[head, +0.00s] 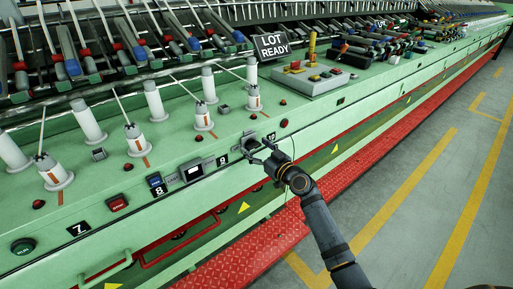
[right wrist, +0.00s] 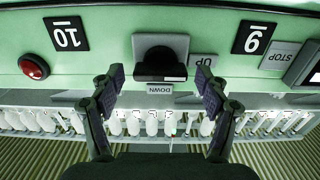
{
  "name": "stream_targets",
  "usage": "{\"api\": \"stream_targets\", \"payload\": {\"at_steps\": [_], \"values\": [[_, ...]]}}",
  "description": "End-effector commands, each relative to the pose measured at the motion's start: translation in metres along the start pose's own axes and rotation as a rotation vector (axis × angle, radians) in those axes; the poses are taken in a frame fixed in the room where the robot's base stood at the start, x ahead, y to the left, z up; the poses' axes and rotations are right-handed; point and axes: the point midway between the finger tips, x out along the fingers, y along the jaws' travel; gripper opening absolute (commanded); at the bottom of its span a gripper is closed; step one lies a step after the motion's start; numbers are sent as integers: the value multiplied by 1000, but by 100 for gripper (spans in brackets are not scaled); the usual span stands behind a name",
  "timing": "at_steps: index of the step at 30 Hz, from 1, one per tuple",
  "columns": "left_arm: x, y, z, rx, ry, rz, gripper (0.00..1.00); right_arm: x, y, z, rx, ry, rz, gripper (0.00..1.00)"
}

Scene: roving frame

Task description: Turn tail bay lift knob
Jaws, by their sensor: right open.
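The lift knob is a black knob (right wrist: 158,62) on a grey plate in the green panel, between the number plates 10 (right wrist: 66,34) and 9 (right wrist: 254,39). The right wrist view shows the panel upside down, with an UP label (right wrist: 204,61) and a DOWN label (right wrist: 160,89) beside the knob. My right gripper (right wrist: 158,86) is open, one finger on each side of the knob and apart from it. In the head view the right gripper (head: 259,148) is at the panel front, partly covering the knob area. My left gripper is not in view.
A red button (right wrist: 34,67) sits beside plate 10, and a STOP label (right wrist: 280,54) beside plate 9. White spindles (head: 202,117) stand on the green machine top. A red step (head: 275,240) runs below the panel; the grey floor (head: 420,170) at right is clear.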

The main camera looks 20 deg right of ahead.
Motion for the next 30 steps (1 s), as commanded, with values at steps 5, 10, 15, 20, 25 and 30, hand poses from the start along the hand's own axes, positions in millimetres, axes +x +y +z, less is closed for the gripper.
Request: {"api": "stream_targets", "payload": {"at_steps": [5,10,15,20,25,30], "values": [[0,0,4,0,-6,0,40,0,0,0,0,0,0,58],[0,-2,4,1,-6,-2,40,0,0,0,0,0,0,35],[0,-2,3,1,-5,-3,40,0,0,0,1,0,0,21],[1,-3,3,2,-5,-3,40,0,0,1,21,0,0,21],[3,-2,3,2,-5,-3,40,0,1,1,91,-1,1,21],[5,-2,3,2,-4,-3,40,-1,1,2,215,-1,1,21]]}}
